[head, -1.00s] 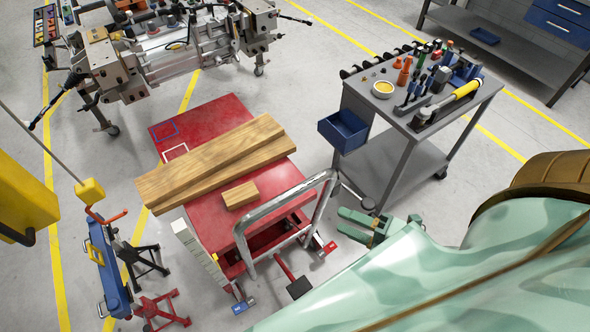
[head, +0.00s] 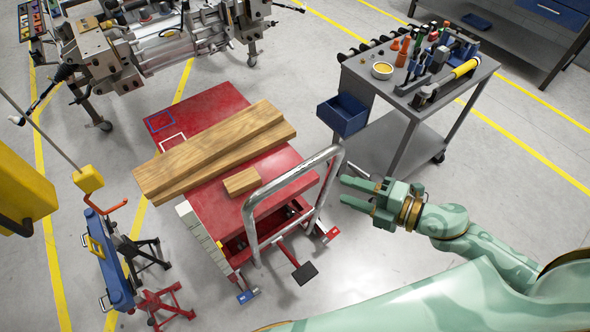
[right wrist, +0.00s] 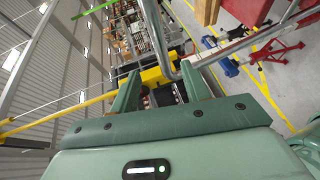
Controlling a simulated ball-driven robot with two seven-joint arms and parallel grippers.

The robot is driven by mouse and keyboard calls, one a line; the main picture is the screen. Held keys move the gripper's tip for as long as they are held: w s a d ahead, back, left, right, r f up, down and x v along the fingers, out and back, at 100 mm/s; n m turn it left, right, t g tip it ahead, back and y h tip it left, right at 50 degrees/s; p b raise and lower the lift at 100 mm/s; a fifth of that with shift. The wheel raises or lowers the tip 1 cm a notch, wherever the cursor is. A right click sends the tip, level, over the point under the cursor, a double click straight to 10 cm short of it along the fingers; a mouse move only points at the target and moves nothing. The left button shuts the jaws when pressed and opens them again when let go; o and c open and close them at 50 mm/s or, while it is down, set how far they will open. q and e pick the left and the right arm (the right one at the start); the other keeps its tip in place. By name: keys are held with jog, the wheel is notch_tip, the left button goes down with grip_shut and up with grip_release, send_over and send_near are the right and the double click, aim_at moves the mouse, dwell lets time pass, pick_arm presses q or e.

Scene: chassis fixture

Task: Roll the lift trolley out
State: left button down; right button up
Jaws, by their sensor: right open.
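The red lift trolley (head: 228,205) stands on the floor in the middle of the head view. Its grey tubular push handle (head: 262,195) rises at its near right end. Wooden planks (head: 214,148) and a small wood block (head: 241,181) lie on its red top. My right gripper (head: 346,190) is open and empty just right of the handle, its fingers pointing left towards it. In the right wrist view, my right gripper (right wrist: 160,88) shows both fingers apart, with the handle tube (right wrist: 225,49) beyond the fingertips. My left gripper is not in view.
A grey tool cart (head: 400,100) with a blue bin (head: 343,114) stands right of the trolley. A metal fixture (head: 165,45) is behind it. Floor is clear at lower middle.

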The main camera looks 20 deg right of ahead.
aim_at(290, 171)
jog(key=p+x, duration=0.1)
jog(key=x, duration=1.4)
jog(key=shift+w+a, duration=0.15)
jog(key=shift+a, duration=0.15)
